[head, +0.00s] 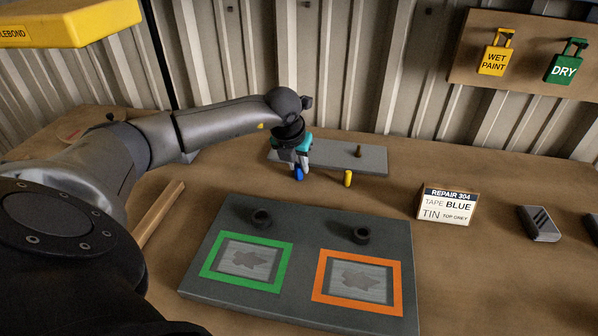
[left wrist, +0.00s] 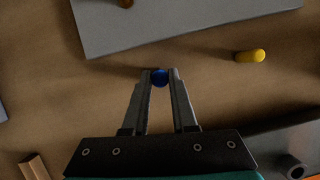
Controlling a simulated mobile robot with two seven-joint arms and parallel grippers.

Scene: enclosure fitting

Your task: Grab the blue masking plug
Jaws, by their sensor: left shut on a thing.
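The blue masking plug (head: 299,174) is between the fingertips of my left gripper (head: 302,167). The fingers hide part of the plug. I cannot tell whether it still touches the bench. My right gripper is not in view.
A yellow plug (head: 348,178) stands to the right, in front of a grey plate (head: 375,161) with a brown peg. Nearer is a dark board (head: 303,225) with green and orange frames and two black rings. A repair card (head: 447,204) stands at right.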

